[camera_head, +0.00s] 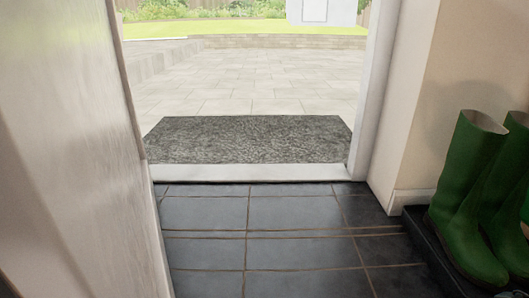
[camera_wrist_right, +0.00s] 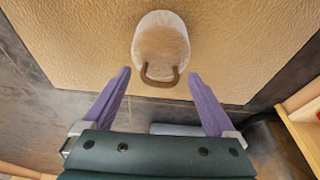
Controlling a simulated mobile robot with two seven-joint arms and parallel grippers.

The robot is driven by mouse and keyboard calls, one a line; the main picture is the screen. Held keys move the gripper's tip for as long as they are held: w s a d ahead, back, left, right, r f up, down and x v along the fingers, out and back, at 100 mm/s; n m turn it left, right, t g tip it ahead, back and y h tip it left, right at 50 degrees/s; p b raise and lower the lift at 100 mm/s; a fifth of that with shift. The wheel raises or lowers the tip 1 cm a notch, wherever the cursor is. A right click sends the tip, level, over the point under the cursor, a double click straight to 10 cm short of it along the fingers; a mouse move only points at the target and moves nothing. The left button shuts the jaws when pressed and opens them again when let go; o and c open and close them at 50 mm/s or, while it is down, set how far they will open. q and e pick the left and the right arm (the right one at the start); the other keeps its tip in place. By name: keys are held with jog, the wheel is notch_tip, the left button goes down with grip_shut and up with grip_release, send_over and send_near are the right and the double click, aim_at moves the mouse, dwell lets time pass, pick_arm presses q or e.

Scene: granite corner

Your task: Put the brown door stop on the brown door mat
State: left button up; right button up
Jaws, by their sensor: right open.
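In the right wrist view, a rounded pale object with a tan face (camera_wrist_right: 160,45) and a brown loop handle (camera_wrist_right: 160,81) is probably the door stop. It shows against a tan, textured surface (camera_wrist_right: 70,40); I cannot tell if this is the brown mat. My right gripper (camera_wrist_right: 159,74) is open, its purple fingers on either side of the handle, with visible gaps and nothing held. In the head view, a grey speckled mat (camera_head: 250,140) lies outside the doorway; no brown mat shows there. My left gripper is not in view.
In the head view, a white door (camera_head: 75,130) stands at the left. Green boots (camera_head: 468,190) stand on a dark tray (camera_head: 432,240) at the right. The dark tiled floor (camera_head: 205,212) between them is clear up to the white threshold (camera_head: 250,172).

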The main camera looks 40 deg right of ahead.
jog(key=p+v, duration=0.9)
jog(key=v, duration=0.3)
jog(key=w+a+r+m+t+y, duration=0.1)
jog(key=w+a+m, duration=0.25)
jog(key=a, duration=0.55)
jog(key=w+a+r+m+t+y, duration=0.15)
jog(key=a+m, duration=0.35)
jog(key=a, duration=0.5)
jog(key=w+r+m+t+h, duration=0.2)
jog(key=w+r+m, duration=0.2)
jog(key=m, duration=0.5)
jog(key=w+d+r+m+t+h, duration=0.1)
jog(key=w+r+m, duration=0.3)
jog(key=m, duration=0.6)
jog(key=shift+w+d+r+t+h+b, duration=0.2)
jog(key=shift+w+r+t+h+b, duration=0.15)
jog(key=shift+t+h, duration=0.1)
